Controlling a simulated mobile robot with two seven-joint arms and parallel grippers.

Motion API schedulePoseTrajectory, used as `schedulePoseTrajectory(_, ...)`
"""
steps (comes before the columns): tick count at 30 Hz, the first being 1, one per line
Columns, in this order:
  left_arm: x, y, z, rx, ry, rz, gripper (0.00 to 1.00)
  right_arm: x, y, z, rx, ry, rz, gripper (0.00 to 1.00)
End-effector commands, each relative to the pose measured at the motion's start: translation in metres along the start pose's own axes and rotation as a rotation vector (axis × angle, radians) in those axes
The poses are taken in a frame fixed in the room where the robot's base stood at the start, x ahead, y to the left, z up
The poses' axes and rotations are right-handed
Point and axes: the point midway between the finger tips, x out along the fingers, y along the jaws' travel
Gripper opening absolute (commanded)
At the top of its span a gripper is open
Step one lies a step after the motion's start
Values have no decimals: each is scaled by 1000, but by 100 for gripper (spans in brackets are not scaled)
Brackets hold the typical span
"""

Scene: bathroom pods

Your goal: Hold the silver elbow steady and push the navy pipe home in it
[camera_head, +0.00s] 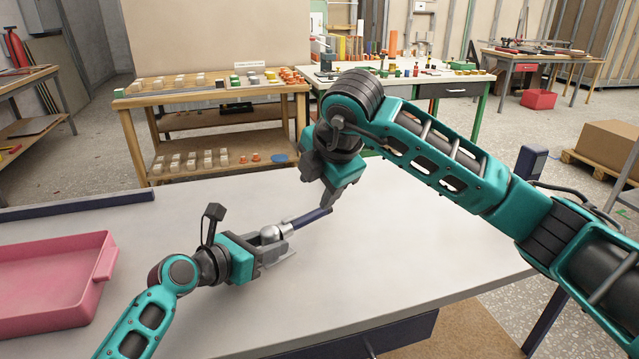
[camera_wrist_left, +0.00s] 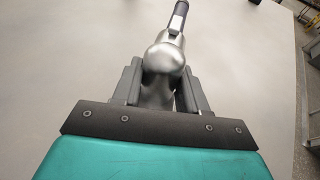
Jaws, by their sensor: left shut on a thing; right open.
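The silver elbow (camera_head: 271,234) lies low over the pale table, held between the fingers of my left gripper (camera_head: 277,251). In the left wrist view the elbow (camera_wrist_left: 163,62) sits between both fingers of the left gripper (camera_wrist_left: 160,85). The navy pipe (camera_head: 312,217) extends from the elbow's open end toward the upper right, and its near end (camera_wrist_left: 180,12) shows at the top of the wrist view. How deep it sits in the elbow I cannot tell. My right gripper (camera_head: 340,195) is open, above and beside the pipe's far end; whether it touches the pipe is unclear.
A pink tray (camera_head: 55,285) stands on the table at the left. A dark blue bar (camera_head: 75,206) runs along the table's back left edge. The table (camera_head: 400,270) is clear at the front and right. Shelves with small parts stand behind.

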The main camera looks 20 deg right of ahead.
Motion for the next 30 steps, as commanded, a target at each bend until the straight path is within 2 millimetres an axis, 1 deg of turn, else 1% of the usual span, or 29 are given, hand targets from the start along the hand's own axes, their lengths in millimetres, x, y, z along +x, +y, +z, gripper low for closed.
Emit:
schedulePoseTrajectory(2,0,0,1,0,-2,1,20,0,0,0,0,0,0,51)
schedulePoseTrajectory(3,0,0,1,0,-2,1,44,0,0,0,0,0,0,51)
schedulePoseTrajectory(12,0,0,1,0,-1,0,72,0,0,0,0,0,0,51)
schedulePoseTrajectory(19,0,0,0,0,-1,0,72,0,0,0,0,1,0,51)
schedulePoseTrajectory(23,-6,0,0,-1,-1,1,72,0,0,0,0,1,0,51)
schedulePoseTrajectory(26,-16,0,0,1,-2,1,72,0,0,0,0,0,0,51)
schedulePoseTrajectory(30,-38,1,-1,1,-1,2,72,0,0,0,0,0,0,51)
